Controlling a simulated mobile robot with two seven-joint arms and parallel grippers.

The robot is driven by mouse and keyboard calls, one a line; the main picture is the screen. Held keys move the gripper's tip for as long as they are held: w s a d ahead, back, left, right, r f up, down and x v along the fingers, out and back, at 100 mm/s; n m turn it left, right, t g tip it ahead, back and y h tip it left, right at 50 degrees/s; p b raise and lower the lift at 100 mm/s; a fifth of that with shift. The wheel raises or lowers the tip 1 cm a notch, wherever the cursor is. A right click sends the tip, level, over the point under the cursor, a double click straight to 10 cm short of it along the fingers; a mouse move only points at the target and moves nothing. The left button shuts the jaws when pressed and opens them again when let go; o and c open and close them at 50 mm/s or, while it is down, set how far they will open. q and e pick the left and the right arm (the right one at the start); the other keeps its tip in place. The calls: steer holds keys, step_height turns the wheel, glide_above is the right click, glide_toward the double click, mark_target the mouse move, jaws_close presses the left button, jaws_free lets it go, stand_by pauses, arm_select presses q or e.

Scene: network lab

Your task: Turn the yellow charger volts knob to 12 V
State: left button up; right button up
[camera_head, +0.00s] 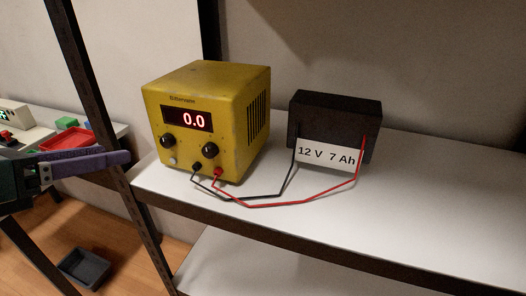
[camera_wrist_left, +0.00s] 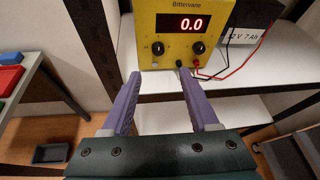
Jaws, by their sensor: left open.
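The yellow charger (camera_head: 184,122) stands on the white shelf in the head view, its display (camera_head: 187,119) reading 0.0. It has a left black knob (camera_head: 167,141) and a right black knob (camera_head: 209,149); their labels are too small to read. The charger also shows in the left wrist view (camera_wrist_left: 183,48), with its left knob (camera_wrist_left: 158,47) and right knob (camera_wrist_left: 198,47). My left gripper (camera_wrist_left: 160,90) has its purple fingers apart, empty, in front of and below the charger. In the head view it is at the left (camera_head: 128,158), short of the charger. My right gripper is in neither view.
A black battery (camera_head: 337,125) labelled 12 V 7 Ah stands right of the charger, joined by black and red leads. A dark shelf post (camera_head: 112,150) rises left of the charger. Beyond it are a red tray (camera_head: 66,141) and a dark bin (camera_head: 84,268).

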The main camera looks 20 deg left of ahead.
mark_target(164, 143)
arm_select(q)
steer(key=shift+n, duration=0.3)
steer(key=b+x, duration=0.2)
steer(key=x, duration=0.8)
steer(key=shift+w+a+r, duration=0.15)
steer(key=shift+a+r, duration=0.05)
jaws_close()
